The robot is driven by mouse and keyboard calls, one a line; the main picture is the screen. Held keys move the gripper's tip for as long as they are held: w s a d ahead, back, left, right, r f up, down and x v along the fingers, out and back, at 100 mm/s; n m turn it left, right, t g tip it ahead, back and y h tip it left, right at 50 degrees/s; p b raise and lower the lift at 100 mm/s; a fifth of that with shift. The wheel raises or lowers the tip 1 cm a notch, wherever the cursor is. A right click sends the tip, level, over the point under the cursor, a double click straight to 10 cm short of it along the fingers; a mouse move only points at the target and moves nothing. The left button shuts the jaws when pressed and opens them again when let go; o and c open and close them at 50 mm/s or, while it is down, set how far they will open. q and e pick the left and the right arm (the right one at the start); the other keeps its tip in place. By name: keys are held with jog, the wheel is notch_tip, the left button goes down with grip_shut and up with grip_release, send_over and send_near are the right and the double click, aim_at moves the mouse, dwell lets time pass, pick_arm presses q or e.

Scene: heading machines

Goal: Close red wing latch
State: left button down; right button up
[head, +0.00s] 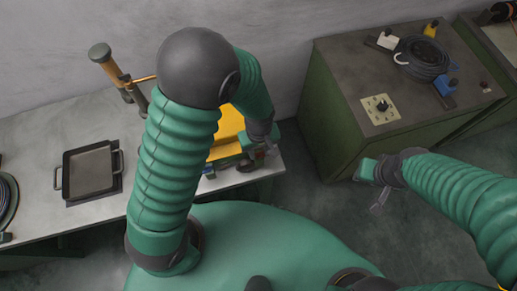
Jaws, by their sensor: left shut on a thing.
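A yellow case (228,126) sits on the grey table, partly hidden behind my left arm. My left gripper (268,149) is at the right end of the case, close to the table's right edge, and is shut on a small part there. The fingers hide most of that part. I cannot make out a red wing latch clearly. My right gripper (380,201) hangs over the floor in front of the green cabinet, away from the case. It looks empty, and its finger opening cannot be judged.
A green cabinet (336,112) at right carries a black cable coil (424,58) and switches. Open floor lies between them.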

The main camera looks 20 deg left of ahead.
pick_arm(q)
jog(key=shift+w, duration=0.15)
jog(key=shift+r+n, duration=0.1)
jog(key=shift+n, duration=0.2)
jog(key=n+p, duration=0.2)
jog(key=n, duration=0.1)
jog(key=shift+r+n, duration=0.1)
jog(key=shift+n, duration=0.2)
jog(key=n+p, duration=0.3)
jog(key=n, duration=0.2)
jog(key=shift+w+p, duration=0.1)
jog(key=shift+p, duration=0.2)
jog(key=n+p, duration=0.3)
jog(key=n, duration=0.2)
jog(key=shift+n, duration=0.4)
jog(key=shift+n+p, duration=1.05)
jog(key=shift+n, duration=0.45)
jog(key=c, duration=1)
grip_release()
jog(key=shift+f, duration=0.2)
